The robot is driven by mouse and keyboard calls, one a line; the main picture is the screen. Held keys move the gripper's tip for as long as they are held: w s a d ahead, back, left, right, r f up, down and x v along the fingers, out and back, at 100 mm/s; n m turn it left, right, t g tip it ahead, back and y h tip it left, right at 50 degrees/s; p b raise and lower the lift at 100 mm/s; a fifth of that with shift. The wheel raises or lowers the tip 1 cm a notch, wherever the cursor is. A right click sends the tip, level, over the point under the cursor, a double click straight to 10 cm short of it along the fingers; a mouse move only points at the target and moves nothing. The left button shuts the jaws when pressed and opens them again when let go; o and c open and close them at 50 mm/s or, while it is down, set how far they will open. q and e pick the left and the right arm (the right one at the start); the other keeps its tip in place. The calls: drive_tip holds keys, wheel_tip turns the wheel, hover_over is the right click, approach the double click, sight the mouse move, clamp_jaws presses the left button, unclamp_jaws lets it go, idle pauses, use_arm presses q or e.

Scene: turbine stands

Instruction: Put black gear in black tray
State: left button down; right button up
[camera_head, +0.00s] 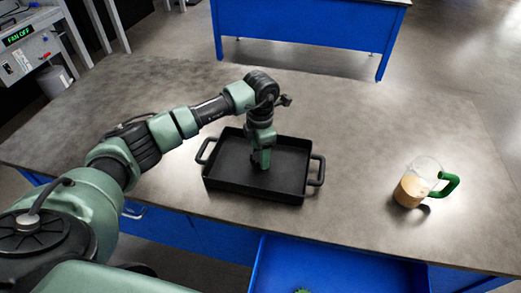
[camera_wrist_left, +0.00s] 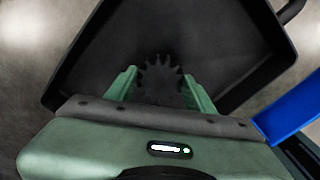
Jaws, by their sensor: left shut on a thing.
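The black tray (camera_head: 224,180) sits on the grey table, with a handle at each end. My left gripper (camera_head: 262,165) points down inside the tray, near its middle. In the left wrist view the black gear (camera_wrist_left: 160,76) is between the two green fingers of my left gripper (camera_wrist_left: 161,88), which is shut on it. The tray floor (camera_wrist_left: 215,40) shows behind the gear. I cannot tell whether the gear touches the floor. In the head view the gear is hidden by the gripper. My right gripper is not in view.
A glass mug (camera_head: 415,183) with a green handle and a brown drink stands right of the tray. The table (camera_head: 380,130) is clear behind the tray. A blue workbench (camera_head: 305,30) stands farther back.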

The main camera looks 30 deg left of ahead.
use_arm(q)
drive_tip(key=shift+f+b, duration=0.3)
drive_tip(key=shift+f, duration=0.4)
drive_tip(key=shift+f, duration=0.3)
drive_tip(key=shift+c, duration=2.3)
unclamp_jaws()
drive_tip(key=shift+s, duration=0.1)
drive_tip(key=shift+o, duration=0.8)
drive_tip(key=shift+r+p, duration=1.8)
drive_tip(key=shift+r, duration=1.7)
drive_tip(key=shift+f, duration=0.1)
